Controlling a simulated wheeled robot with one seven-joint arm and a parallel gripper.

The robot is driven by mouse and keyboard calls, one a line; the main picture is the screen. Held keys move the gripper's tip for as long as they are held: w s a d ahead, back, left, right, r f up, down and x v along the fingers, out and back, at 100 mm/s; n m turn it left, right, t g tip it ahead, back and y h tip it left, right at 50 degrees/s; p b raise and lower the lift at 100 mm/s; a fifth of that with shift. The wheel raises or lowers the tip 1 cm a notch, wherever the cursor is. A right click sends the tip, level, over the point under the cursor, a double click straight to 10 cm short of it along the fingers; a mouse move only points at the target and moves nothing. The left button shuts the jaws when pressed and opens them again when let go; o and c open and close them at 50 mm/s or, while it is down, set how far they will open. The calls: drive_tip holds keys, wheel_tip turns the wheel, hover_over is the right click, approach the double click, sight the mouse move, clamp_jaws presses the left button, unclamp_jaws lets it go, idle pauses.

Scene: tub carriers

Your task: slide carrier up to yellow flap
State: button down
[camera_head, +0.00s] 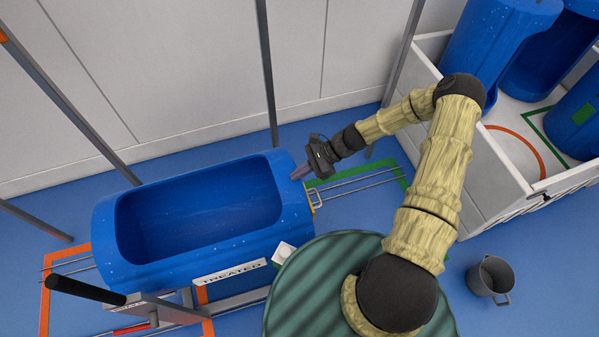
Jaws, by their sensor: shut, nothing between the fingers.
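The carrier is a long blue open tub (110,215) lying on metal rails. A white sign reading "TREATED" (229,271) is at its near side. A small yellow part (316,199), which looks like the yellow flap, shows right by the tub's right end. It is partly hidden, and I cannot tell whether it touches the tub. My gripper (300,171) is shut and empty at the tub's upper right end. Its fingertips are close to the blue wall; contact is unclear.
Green floor marking (385,163) frames the right rail end, and orange marking (46,300) the left. Grey posts (268,75) stand behind the tub. A white bin (480,160) with blue tubs is at right. A grey pot (490,277) stands on the floor. A black-handled lever (85,290) is front left.

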drive_tip(key=shift+w+d+f, duration=0.1)
drive_tip(key=shift+d+f, duration=0.3)
drive_tip(key=shift+f, duration=0.05)
drive_tip(key=shift+w+r+p, duration=0.1)
drive_tip(key=shift+r+p, duration=0.6)
drive_tip(key=shift+r, duration=0.05)
drive_tip(key=shift+a+r, duration=0.1)
drive_tip(key=shift+a, duration=0.1)
drive_tip(key=shift+r, duration=0.1)
drive_tip(key=shift+d+r+p, duration=0.1)
drive_tip(key=shift+r+p, duration=0.15)
drive_tip(key=shift+p, duration=0.1)
drive_tip(key=w+d+b, duration=0.2)
drive_tip(key=d, duration=0.9)
drive_tip(key=shift+w+d+b, duration=0.3)
drive_tip(key=shift+d+b, duration=0.05)
drive_tip(key=shift+r, duration=0.1)
